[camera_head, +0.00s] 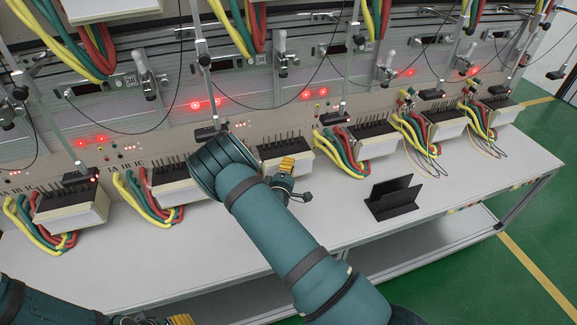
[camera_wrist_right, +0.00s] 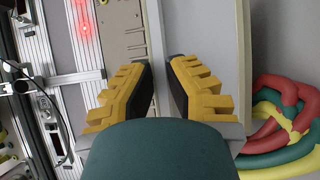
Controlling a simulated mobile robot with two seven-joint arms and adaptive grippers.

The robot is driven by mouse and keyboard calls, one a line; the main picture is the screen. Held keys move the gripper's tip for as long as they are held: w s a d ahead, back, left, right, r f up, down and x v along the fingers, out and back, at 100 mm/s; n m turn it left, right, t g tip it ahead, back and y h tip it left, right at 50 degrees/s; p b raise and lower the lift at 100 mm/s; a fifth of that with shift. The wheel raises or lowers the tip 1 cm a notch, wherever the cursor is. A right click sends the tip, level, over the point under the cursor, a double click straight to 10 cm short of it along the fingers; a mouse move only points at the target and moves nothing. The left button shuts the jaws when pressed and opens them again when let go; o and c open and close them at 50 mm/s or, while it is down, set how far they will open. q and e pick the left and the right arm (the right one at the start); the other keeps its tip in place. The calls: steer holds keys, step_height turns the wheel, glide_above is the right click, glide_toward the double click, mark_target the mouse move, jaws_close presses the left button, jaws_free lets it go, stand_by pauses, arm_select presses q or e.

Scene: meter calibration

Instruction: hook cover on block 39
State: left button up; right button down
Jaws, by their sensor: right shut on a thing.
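My right gripper (camera_head: 289,170) is at the middle of the bench, at the front of a black-topped block with a white front (camera_head: 296,163). In the right wrist view its yellow fingers (camera_wrist_right: 158,92) are shut on the edge of a pale flat panel, which I take as the cover (camera_wrist_right: 205,45). My right forearm hides the block's left part and any cables there. Whether the cover touches or is hooked on the block cannot be told. The number 39 cannot be read surely on this block. My left gripper (camera_head: 179,320) shows only a yellow bit at the bottom edge.
Similar blocks with cables stand left (camera_head: 72,212) and right (camera_head: 440,127) along the grey bench (camera_head: 330,215). A black stand (camera_head: 393,198) sits on the bench at right. Red, yellow and green cables (camera_wrist_right: 285,115) lie close to the right of the gripper in the wrist view.

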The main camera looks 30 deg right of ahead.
steer(key=shift+f, duration=0.25)
stand_by(0.8)
steer(key=c, duration=1)
jaws_free()
steer(key=shift+c, duration=0.2)
steer(key=shift+s, duration=0.1)
steer(key=v, duration=1.2)
